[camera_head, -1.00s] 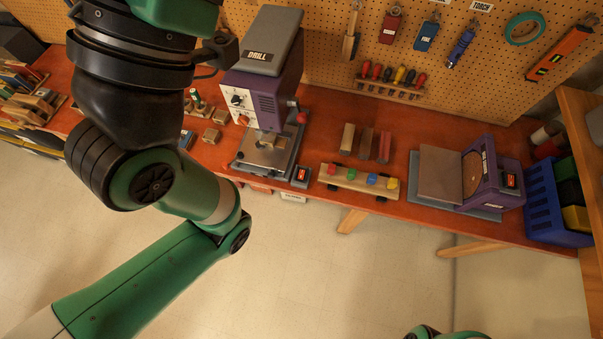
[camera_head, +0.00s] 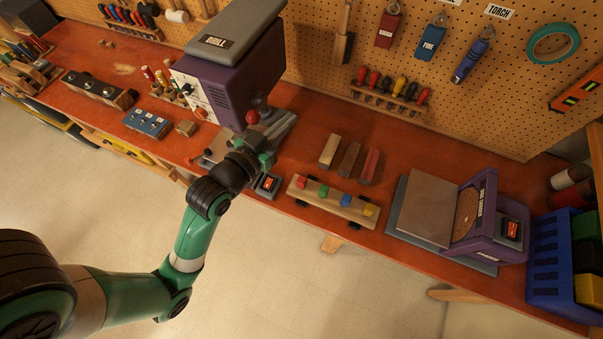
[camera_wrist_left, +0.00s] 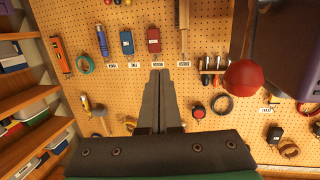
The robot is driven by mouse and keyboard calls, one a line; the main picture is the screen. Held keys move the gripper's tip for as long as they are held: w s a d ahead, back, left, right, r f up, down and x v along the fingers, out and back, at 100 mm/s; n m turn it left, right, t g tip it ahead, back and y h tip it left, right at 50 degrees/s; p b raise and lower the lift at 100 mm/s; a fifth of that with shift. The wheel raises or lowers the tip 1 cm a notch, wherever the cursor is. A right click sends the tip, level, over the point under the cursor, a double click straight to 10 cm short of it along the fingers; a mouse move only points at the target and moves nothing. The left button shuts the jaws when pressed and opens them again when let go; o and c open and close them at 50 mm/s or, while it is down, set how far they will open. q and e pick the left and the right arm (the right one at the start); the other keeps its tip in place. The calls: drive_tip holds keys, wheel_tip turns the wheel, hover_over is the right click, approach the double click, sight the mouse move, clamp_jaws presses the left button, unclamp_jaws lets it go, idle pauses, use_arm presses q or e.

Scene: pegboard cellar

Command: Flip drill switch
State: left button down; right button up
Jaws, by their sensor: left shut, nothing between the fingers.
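The purple drill (camera_head: 228,88) with a grey DRILL-labelled top stands at the back of the red bench. My left gripper (camera_head: 278,130) is shut and empty beside the drill's red ball handle (camera_head: 252,117), above and behind the switch box. My wrist covers much of the drill base. The closed fingers (camera_wrist_left: 158,85) point at the pegboard in the left wrist view. My right gripper is out of view.
A wooden rack with coloured blocks (camera_head: 332,202) stands right of the switch box, with three bars (camera_head: 350,158) behind it. The purple sander (camera_head: 482,215) has its own red switch. A blue crate (camera_head: 550,265) stands far right. Tools hang on the pegboard (camera_head: 310,45).

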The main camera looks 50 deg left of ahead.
sight(266, 186)
use_arm(q)
drive_tip(key=s+f+n+g+b, duration=0.1)
drive_tip(key=s+f+g+b, duration=0.1)
drive_tip(key=s+f, duration=0.5)
drive_tip(key=s+f+n+g+b, duration=0.1)
drive_tip(key=s+f+g, duration=0.3)
drive_tip(key=s+f, duration=0.4)
wheel_tip(266, 186, down, 8)
drive_tip(key=shift+a+r+b, duration=0.25)
drive_tip(key=shift+a+b, duration=0.15)
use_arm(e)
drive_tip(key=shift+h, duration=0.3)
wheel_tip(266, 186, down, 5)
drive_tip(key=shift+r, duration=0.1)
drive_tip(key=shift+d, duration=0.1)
